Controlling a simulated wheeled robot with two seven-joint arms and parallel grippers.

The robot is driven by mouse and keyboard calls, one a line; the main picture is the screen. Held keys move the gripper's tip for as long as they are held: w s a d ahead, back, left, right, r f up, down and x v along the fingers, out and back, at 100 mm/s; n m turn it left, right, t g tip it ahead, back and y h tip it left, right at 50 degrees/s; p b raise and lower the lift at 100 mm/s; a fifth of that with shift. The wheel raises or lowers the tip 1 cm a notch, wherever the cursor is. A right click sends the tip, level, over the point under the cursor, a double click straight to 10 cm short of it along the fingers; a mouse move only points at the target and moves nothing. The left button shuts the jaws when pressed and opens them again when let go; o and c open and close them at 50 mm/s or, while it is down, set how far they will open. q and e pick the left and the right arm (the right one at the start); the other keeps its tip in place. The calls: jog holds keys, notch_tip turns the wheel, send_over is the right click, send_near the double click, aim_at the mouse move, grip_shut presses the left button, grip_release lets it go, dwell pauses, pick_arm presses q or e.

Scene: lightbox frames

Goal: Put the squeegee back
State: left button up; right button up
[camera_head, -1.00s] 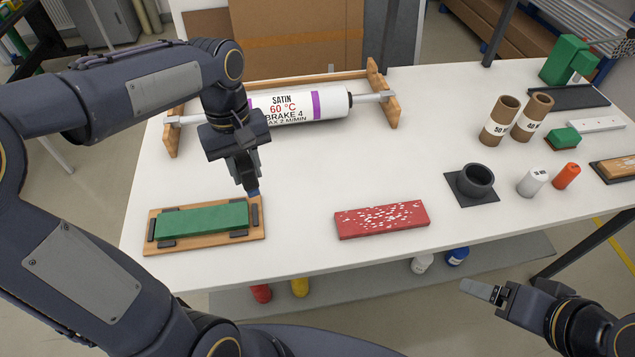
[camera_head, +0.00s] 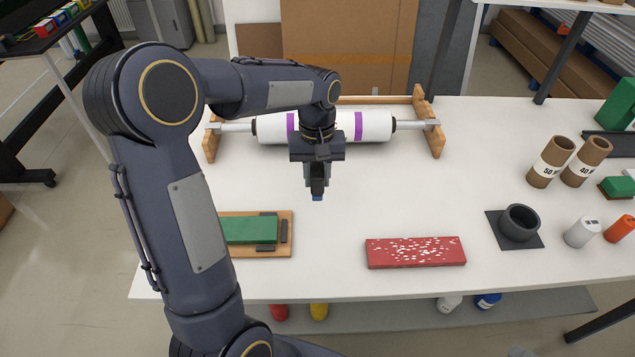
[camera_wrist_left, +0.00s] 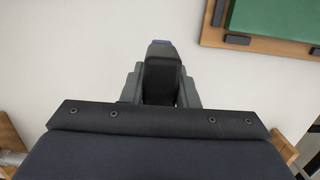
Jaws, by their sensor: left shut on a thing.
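My left gripper (camera_head: 317,188) is shut on a dark piece with a blue tip (camera_head: 317,197). It hangs pointing down above the white table, in front of the roller. In the left wrist view the dark piece (camera_wrist_left: 162,78) sits between the grey fingers, its blue tip away from the wrist. It is seen nearly end-on; I cannot tell for sure that it is the squeegee. A wooden tray (camera_head: 270,249) with black guide pieces holds a green block (camera_head: 250,229), left of and nearer than the gripper; my arm hides its left part. My right gripper is not clearly visible.
A white roller (camera_head: 375,126) with purple bands lies on a wooden stand (camera_head: 432,135) behind the gripper. A red, white-flecked block (camera_head: 415,252) lies front right. A black cup (camera_head: 519,222) and cardboard tubes (camera_head: 551,161) stand at right. Mid-table is clear.

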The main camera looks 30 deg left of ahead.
aim_at(317, 186)
pick_arm(q)
jog(key=shift+w+a+f, duration=0.25)
jog(key=shift+w+f, duration=0.15)
jog(key=shift+f, duration=0.2)
jog(key=shift+w+a+f, duration=0.1)
jog(key=shift+w+f, duration=0.05)
jog(key=shift+f, duration=0.85)
jog(key=shift+w+a+f, duration=0.1)
jog(key=shift+w+f, duration=0.05)
jog(key=shift+f, duration=0.8)
jog(key=shift+f, duration=0.15)
jog(key=o, duration=0.9)
jog(key=shift+o, duration=0.2)
